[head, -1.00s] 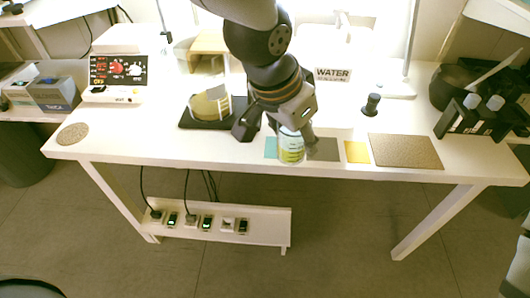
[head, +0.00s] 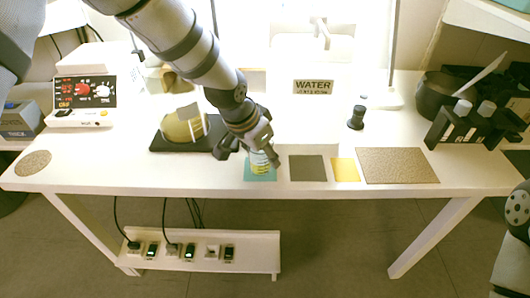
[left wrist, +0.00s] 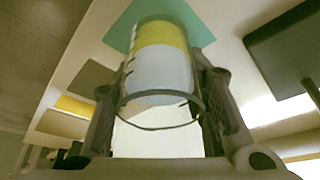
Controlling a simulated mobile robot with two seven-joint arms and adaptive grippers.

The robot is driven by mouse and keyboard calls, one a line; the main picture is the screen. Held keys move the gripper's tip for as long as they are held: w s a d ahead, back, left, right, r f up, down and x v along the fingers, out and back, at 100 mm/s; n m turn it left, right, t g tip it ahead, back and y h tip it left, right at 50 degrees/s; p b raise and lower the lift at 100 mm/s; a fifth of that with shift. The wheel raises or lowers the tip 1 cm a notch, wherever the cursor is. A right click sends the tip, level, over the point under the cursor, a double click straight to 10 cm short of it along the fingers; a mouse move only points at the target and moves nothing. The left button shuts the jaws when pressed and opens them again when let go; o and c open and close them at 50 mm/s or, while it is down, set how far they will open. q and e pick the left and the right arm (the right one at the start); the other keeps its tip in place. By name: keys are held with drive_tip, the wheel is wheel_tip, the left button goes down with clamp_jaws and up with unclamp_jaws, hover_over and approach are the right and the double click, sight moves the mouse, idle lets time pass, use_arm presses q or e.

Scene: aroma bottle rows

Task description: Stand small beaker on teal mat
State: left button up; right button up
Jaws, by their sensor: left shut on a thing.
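The small beaker (head: 260,163) is clear with printed marks and a yellow band of contents low in it. It is upright over the teal mat (head: 250,175) in the head view. My left gripper (head: 248,156) is shut on it from behind. In the left wrist view the beaker (left wrist: 160,75) sits between the two fingers (left wrist: 160,100), with the teal mat (left wrist: 122,28) beyond its base. I cannot tell whether the base touches the mat. My right gripper is not in view.
A grey mat (head: 308,168), a yellow mat (head: 345,170) and a brown mat (head: 397,165) lie to the right. A black tray (head: 165,143) with a rounded yellowish object is at the left. A dark stopper-like object (head: 356,118) stands behind the mats. The table's front edge is close.

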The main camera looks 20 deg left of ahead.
use_arm(q)
drive_tip(key=o, duration=1.2)
drive_tip(key=shift+f, duration=0.1)
drive_tip(key=shift+o, duration=0.2)
drive_tip(key=p+v, duration=0.2)
drive_tip(key=v, duration=1)
drive_tip(key=shift+r, duration=0.2)
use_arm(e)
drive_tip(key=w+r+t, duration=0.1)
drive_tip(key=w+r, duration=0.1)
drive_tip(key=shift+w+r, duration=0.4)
use_arm(q)
drive_tip(key=shift+f, duration=0.1)
